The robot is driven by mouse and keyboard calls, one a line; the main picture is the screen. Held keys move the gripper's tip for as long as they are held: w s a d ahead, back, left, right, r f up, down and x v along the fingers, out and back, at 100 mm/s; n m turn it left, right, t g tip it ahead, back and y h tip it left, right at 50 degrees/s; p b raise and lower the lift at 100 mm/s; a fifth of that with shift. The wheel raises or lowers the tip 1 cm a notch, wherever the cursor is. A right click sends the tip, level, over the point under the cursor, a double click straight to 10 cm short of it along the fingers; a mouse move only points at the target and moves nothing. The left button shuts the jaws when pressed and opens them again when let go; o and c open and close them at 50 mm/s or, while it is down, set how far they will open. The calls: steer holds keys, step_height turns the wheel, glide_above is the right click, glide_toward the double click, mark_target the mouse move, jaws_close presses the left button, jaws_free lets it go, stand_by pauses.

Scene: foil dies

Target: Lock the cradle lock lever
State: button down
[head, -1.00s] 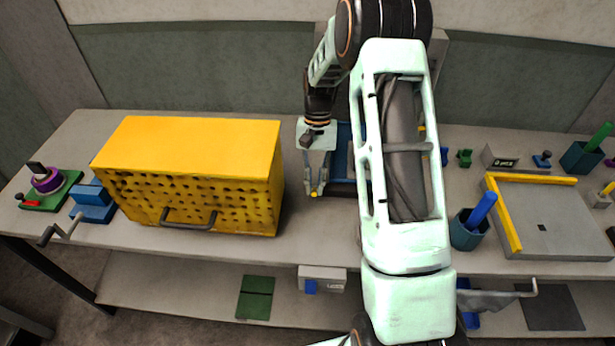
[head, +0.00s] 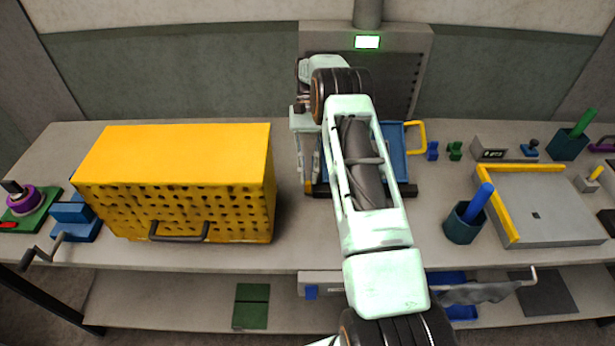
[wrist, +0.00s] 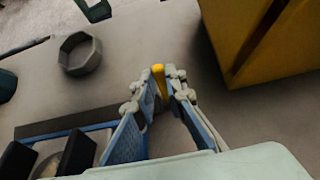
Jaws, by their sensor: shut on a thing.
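The cradle is a blue frame (head: 394,140) on a dark base (head: 405,190), partly hidden behind my arm in the head view. Its blue and dark edge also shows at lower left in the wrist view (wrist: 50,127). The lock lever shows as a small yellow grip (wrist: 158,73) in the wrist view, upright between my fingertips. My gripper (wrist: 160,82) is shut on it. In the head view my gripper (head: 309,180) points down at the cradle's left side. The lever's lower part and pivot are hidden by the fingers.
A large yellow perforated box (head: 180,190) stands close on the left, with a narrow strip of bare table between. A dark cup with a blue stick (head: 464,222) and a grey tray (head: 560,210) stand to the right. A grey cabinet (head: 410,80) with a lit green display is behind.

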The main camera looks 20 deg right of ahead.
steer(key=shift+w+g, duration=0.15)
steer(key=shift+g, duration=0.25)
stand_by(0.3)
steer(key=c, duration=2)
jaws_free()
steer(key=shift+o, duration=0.2)
steer(key=shift+r, duration=0.15)
